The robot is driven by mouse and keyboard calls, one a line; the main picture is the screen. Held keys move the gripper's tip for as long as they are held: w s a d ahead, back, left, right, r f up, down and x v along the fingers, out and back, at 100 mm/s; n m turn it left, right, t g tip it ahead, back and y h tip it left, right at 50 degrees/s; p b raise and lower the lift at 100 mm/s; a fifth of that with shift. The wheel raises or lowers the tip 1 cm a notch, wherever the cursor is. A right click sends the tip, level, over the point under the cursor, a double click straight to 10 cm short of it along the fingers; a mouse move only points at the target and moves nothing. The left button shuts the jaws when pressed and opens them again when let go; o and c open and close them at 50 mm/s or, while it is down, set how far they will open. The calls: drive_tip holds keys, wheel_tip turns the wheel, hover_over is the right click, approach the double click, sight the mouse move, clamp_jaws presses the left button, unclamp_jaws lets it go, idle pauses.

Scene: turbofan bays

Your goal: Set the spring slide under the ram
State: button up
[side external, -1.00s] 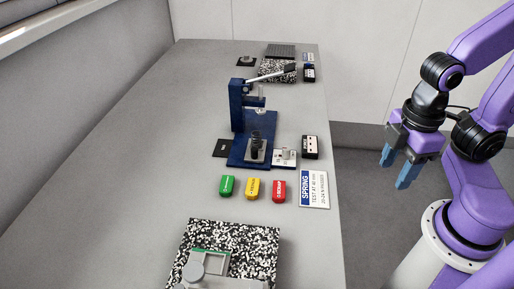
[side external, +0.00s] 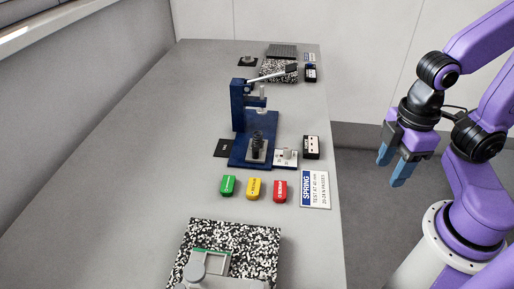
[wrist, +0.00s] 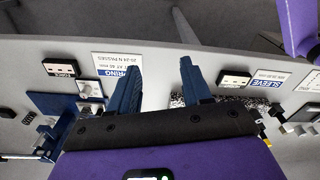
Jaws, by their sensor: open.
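A blue press (side external: 238,112) stands mid-table with a silver lever and a ram (side external: 262,103) at its upper arm. A dark coil spring (side external: 257,141) stands on a small grey slide (side external: 255,157) on the press's blue base. The slide sits toward the near end of the base, in front of the ram. My gripper (side external: 393,171) is open and empty, off the right edge of the table and apart from everything. Its two blue fingers also show in the wrist view (wrist: 162,84).
Green (side external: 228,186), yellow (side external: 253,188) and red (side external: 280,191) blocks lie before the press, beside a SPRING card (side external: 315,190). A white plate with a cylinder (side external: 285,158) and a display box (side external: 311,147) stand to its right. A speckled slab (side external: 255,245) lies nearest. The table's left is clear.

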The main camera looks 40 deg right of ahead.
drive_tip(key=w+a+m+t, duration=0.1)
drive_tip(key=w+a+m, duration=0.2)
drive_tip(key=w, duration=0.4)
drive_tip(key=w+a+m+t, duration=0.1)
drive_tip(key=w+a+m, duration=0.2)
drive_tip(key=w, duration=0.4)
drive_tip(key=m+t, duration=0.2)
drive_tip(key=m, duration=0.4)
approach(256, 149)
drive_tip(key=x, duration=0.9)
drive_tip(key=shift+f, duration=0.15)
clamp_jaws()
